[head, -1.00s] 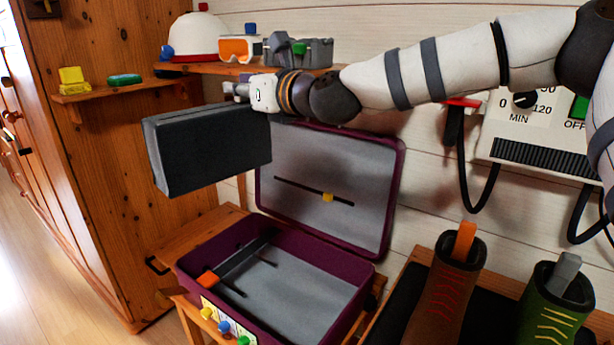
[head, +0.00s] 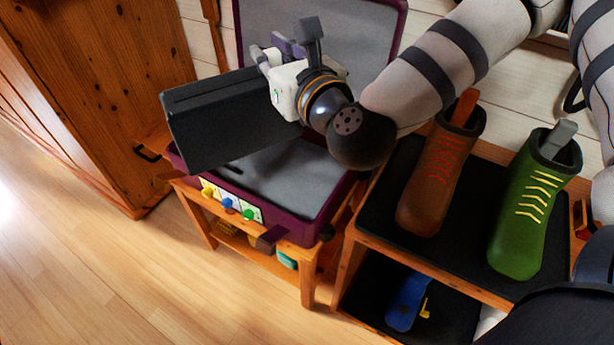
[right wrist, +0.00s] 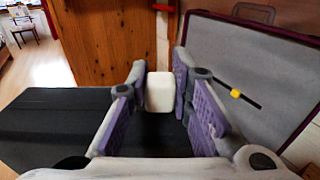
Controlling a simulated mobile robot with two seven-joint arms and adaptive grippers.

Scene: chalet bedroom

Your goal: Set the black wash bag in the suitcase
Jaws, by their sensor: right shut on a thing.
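The black wash bag (head: 235,118), a dark box shape, hangs tilted from my right gripper (head: 268,62) over the left part of the open suitcase. The right gripper is shut on it; in the right wrist view, a white block (right wrist: 160,92) sits between the purple finger pads and the bag's dark surface (right wrist: 50,125) spreads to the left. The purple suitcase (head: 290,185) has a grey lining, and its lid (head: 370,22) stands open behind. The bag hides the suitcase's left interior. My left gripper is not in view.
The suitcase stands on a wooden bench (head: 308,285). To its right, a rack with a black mat (head: 375,215) holds a brown boot (head: 435,185) and a green boot (head: 525,215). A wooden cabinet (head: 110,80) stands at left. Floor in front is clear.

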